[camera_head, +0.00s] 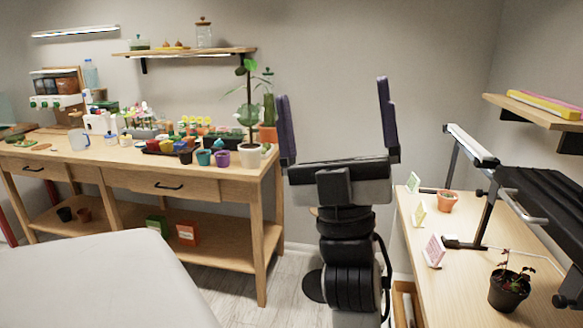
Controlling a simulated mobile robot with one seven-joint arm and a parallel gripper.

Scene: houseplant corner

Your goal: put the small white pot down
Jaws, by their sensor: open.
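A small white pot (249,157) stands upright at the right end of the wooden potting bench (225,173). A tall green leafy plant rises from it or from just behind it. My gripper (333,90) is in the middle of the view, pointing up, with its two dark purple fingers wide apart. Only the wall shows between the fingers. The gripper is to the right of the bench and apart from the white pot.
Several small coloured pots (203,157) crowd the bench near the white pot. A terracotta pot (268,132) stands behind it. On the right, a wooden table (452,295) holds a dark pot (508,290), cards and a metal stand. A pale surface (95,285) fills the lower left.

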